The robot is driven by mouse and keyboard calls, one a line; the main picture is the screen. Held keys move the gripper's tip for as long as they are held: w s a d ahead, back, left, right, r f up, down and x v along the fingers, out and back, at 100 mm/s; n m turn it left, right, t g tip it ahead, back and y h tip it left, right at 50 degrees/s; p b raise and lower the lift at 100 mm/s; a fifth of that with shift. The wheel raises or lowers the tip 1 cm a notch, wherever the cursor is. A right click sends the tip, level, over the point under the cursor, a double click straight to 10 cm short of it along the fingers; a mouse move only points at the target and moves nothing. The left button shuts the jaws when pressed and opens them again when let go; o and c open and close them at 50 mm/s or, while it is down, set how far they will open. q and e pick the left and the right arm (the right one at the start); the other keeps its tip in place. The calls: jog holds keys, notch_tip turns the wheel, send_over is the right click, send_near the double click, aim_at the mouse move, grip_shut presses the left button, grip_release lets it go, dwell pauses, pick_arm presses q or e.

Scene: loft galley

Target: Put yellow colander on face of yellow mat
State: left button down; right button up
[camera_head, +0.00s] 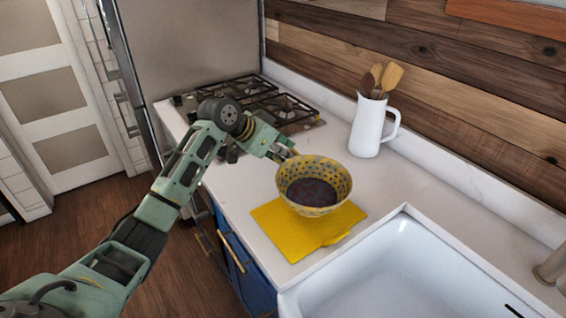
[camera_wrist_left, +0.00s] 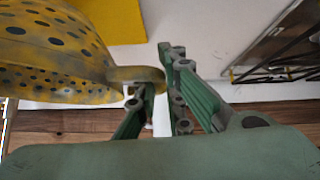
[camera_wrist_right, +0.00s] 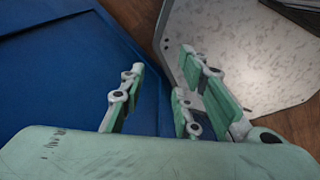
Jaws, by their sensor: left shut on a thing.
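The yellow colander (camera_head: 333,204), speckled with dark holes, is upright over the yellow mat (camera_head: 277,228), covering its back part in the head view. I cannot tell whether its base touches the mat. My left gripper (camera_head: 284,154) is shut on the colander's rim-side handle, at the far left side of the bowl. In the left wrist view the colander (camera_wrist_left: 55,60) and its handle lie by the fingers (camera_wrist_left: 155,80), with the mat (camera_wrist_left: 108,18) beyond. My right gripper (camera_wrist_right: 165,85) shows only in its wrist view, open and empty.
A white sink (camera_head: 400,265) is at the front right. A white pitcher (camera_head: 368,128) with wooden utensils stands behind. A gas cooktop (camera_head: 268,103) is at the back left. White counter is clear right of the colander. Blue cabinets (camera_head: 243,268) are below.

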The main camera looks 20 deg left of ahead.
pick_arm(q)
jog(key=shift+w+a+f, duration=0.1)
jog(key=shift+a+f, duration=0.15)
jog(key=shift+f, duration=0.25)
notch_tip(320, 180, down, 3)
jog(key=shift+f+p, duration=0.1)
jog(key=shift+p, duration=0.6)
jog(key=shift+f, duration=0.1)
pick_arm(e)
jog(key=shift+w+d+r, duration=0.3)
jog(key=shift+w+r, duration=0.35)
jog(key=shift+r, duration=0.05)
pick_arm(q)
jog(key=c, duration=1.8)
grip_release()
jog(key=shift+f, duration=0.1)
jog(key=shift+c, duration=0.2)
pick_arm(e)
jog(key=shift+s, duration=0.2)
pick_arm(q)
jog(key=shift+a, duration=0.1)
